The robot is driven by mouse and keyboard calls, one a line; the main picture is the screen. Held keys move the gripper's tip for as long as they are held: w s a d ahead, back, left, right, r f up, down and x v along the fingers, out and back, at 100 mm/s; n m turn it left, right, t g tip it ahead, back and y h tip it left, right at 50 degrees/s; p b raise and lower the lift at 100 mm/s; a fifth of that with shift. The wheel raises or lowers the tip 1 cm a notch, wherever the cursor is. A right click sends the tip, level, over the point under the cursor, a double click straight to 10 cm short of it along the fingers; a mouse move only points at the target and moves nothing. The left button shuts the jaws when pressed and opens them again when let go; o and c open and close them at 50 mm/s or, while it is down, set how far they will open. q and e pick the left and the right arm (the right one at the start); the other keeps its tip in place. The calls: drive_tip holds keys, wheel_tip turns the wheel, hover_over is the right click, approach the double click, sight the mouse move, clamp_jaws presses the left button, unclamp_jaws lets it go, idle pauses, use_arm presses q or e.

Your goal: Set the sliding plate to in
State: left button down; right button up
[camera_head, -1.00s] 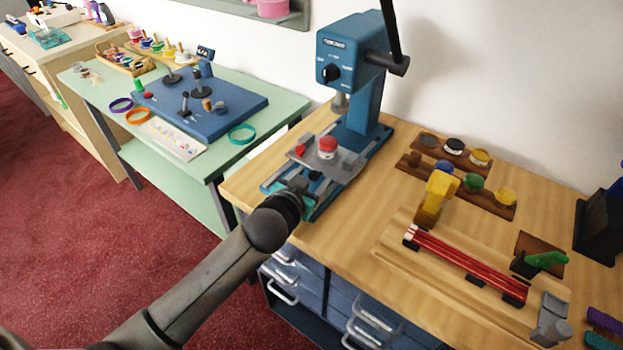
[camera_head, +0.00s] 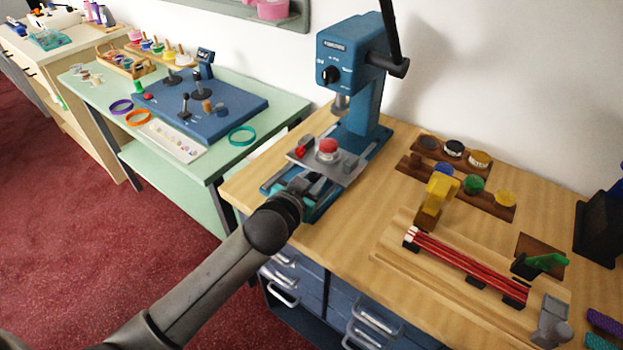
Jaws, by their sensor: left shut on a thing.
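The blue press (camera_head: 366,100) stands on the wooden counter, with its head above a grey sliding plate (camera_head: 318,166). The plate lies on the press's blue base (camera_head: 374,144) and carries a red-topped round piece (camera_head: 327,149) and a small red clamp part (camera_head: 301,150). The plate sits toward the front of the base, with the round piece forward of the press head's tip. My left gripper (camera_head: 301,187) is at the plate's front edge, shut on the sliding plate; its fingertips are small and partly hidden. My right gripper is out of view.
Right of the press are wooden racks of coloured round pieces (camera_head: 474,183), a yellow block-like tool (camera_head: 436,199) and red rods (camera_head: 465,264) on a wooden board. A green table (camera_head: 88,80) with a blue control board (camera_head: 225,112) stands left.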

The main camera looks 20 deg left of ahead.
sight(327, 164)
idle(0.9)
use_arm(q)
drive_tip(key=w, duration=0.2)
drive_tip(key=w+d, duration=0.1)
drive_tip(key=w, duration=0.1)
drive_tip(key=shift+d, duration=0.2)
drive_tip(key=c, duration=0.6)
unclamp_jaws()
drive_tip(key=shift+w+d, duration=0.1)
drive_tip(key=p+v, duration=0.3)
drive_tip(key=v, duration=1.2)
